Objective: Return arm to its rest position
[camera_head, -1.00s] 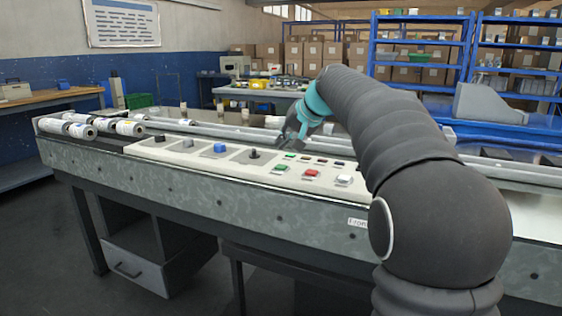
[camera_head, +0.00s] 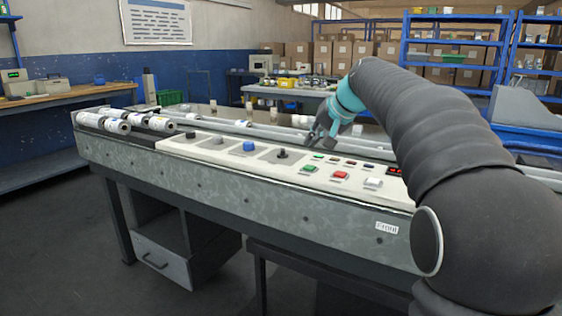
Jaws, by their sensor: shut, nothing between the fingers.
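My arm, in a dark ribbed sleeve, reaches in from the right side of the head view and bends down toward the machine. My gripper (camera_head: 318,136) is at its end, past a teal wrist band, and is shut and empty. It hangs over the control panel (camera_head: 215,157) of the flow wrapper, near the green button (camera_head: 310,168) and to the right of the black knob (camera_head: 282,153). I cannot tell its exact height above the panel. A red button (camera_head: 340,176) and a white button (camera_head: 373,183) lie nearer the front edge.
Several film rolls (camera_head: 103,122) lie at the machine's left end. A blue knob (camera_head: 249,146) and a dark knob (camera_head: 190,135) stand up from the panel. A drawer unit (camera_head: 162,258) is below. Shelves with boxes (camera_head: 450,48) stand behind. Floor at left is clear.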

